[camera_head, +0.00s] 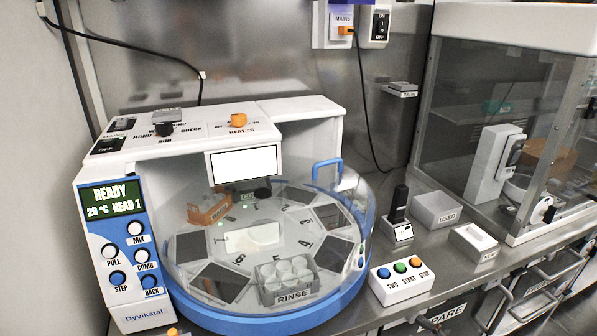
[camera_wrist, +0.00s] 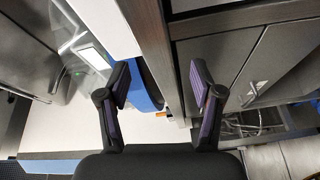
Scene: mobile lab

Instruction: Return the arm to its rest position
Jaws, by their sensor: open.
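My gripper (camera_wrist: 160,95) shows in the wrist view with its two dark fingers wide apart and nothing between them. It is open and empty. Beyond the fingers are the bench edge and grey cabinet fronts (camera_wrist: 235,65), and a white and blue surface lies behind the left finger. My arm and gripper do not show in the head view.
A white and blue machine (camera_head: 135,240) with a clear-covered carousel stands on the steel bench. Right of it are a three-button box (camera_head: 400,283), a box marked USED (camera_head: 436,210), a small white box (camera_head: 473,243) and a glass-fronted cabinet (camera_head: 470,110). Drawer handles (camera_head: 497,300) project below the bench.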

